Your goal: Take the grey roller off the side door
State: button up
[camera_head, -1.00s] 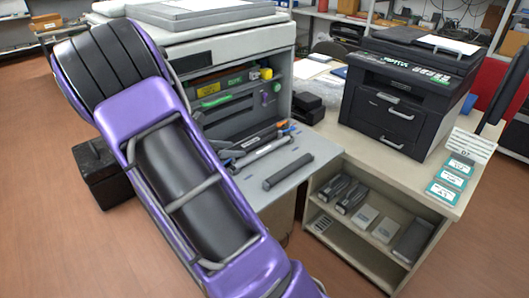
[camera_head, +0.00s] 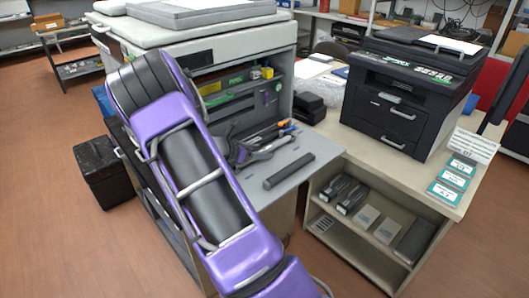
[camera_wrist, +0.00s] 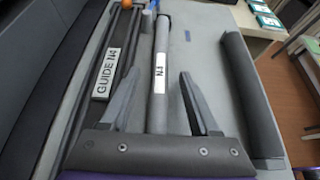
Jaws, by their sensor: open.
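The side door (camera_head: 310,158) is a flat grey flap folded down from the big copier. A slim grey roller (camera_wrist: 161,45) with a white label lies on it in the wrist view. A thicker dark grey roller (camera_head: 288,171) lies nearer the flap's outer edge; it shows at the right in the wrist view (camera_wrist: 248,90). My gripper (camera_wrist: 160,75) is open, with one finger on each side of the slim roller in the picture. Whether the fingers touch it, or how high they are above it, I cannot tell. In the head view my gripper (camera_head: 262,150) is partly hidden by my arm.
A black bar labelled GUIDE N4 (camera_wrist: 108,65) lies left of the slim roller, with an orange knob (camera_wrist: 126,4) beyond. The open copier (camera_head: 225,62) stands behind the flap. A black printer (camera_head: 408,95) stands on the counter at right, above a shelf of parts (camera_head: 365,215).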

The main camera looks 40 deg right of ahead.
jog(key=shift+c, duration=0.3)
grip_shut()
